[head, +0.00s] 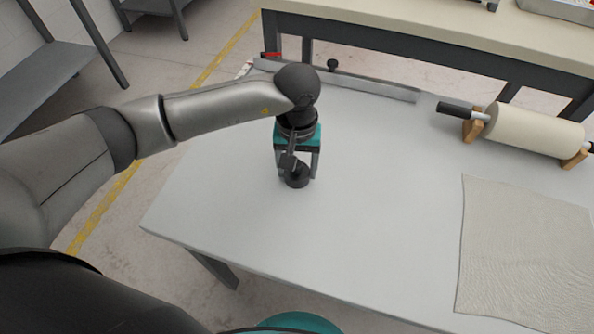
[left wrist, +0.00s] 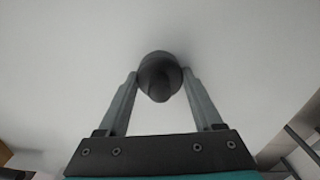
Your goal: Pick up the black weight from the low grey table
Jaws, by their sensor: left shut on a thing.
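The black weight (head: 297,178) is at the left part of the low grey table (head: 380,215). My left gripper (head: 298,172) points down over it, with its fingers on either side of the weight's upper part. In the left wrist view the dark round weight (left wrist: 160,78) sits between the two fingertips, and the gripper is shut on it. Whether the weight's base touches the table is hard to tell. My right gripper is not in view.
A rolling pin-like roller (head: 535,130) on wooden stands and a beige cloth (head: 525,250) lie on the table's right. A grey bar with a black knob (head: 332,65) runs along the back edge. A cream-topped bench (head: 430,35) stands behind. The table's middle is clear.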

